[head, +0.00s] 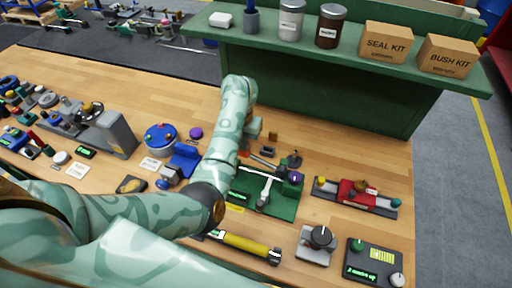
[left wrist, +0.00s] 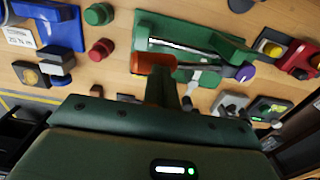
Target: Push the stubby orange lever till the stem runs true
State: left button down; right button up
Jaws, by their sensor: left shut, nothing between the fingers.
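The green valve fixture (head: 283,207) sits on the wooden bench, right of my left forearm. It carries a pale rod, a grey lever arm and a purple knob (head: 297,177). The fixture also shows in the left wrist view (left wrist: 205,38), with the purple knob at its right end. The stubby orange lever (left wrist: 152,62) is at the fixture's near edge there. My left gripper (left wrist: 160,88) is shut and empty, its fingers right at the orange lever; I cannot tell whether they touch. In the head view my arm hides most of the gripper (head: 246,147) and lever.
A red valve unit (head: 356,192) stands right of the fixture. A yellow-banded cylinder (head: 245,244) and a grey knob box (head: 317,244) lie in front. A blue-topped round unit (head: 160,138) is to the left. A green shelf (head: 330,88) with boxes and jars stands behind.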

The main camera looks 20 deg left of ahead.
pick_arm(q)
jog(key=shift+d+r+p, duration=0.25)
jog(key=shift+r+p, duration=0.55)
jog(key=shift+r, duration=0.2)
jog(key=shift+d+r+p, duration=0.25)
jog(key=shift+r+p, duration=0.55)
jog(key=shift+r, duration=0.15)
notch_tip(320, 180, up, 5)
jog(key=p, duration=0.5)
jog(key=shift+f, duration=0.1)
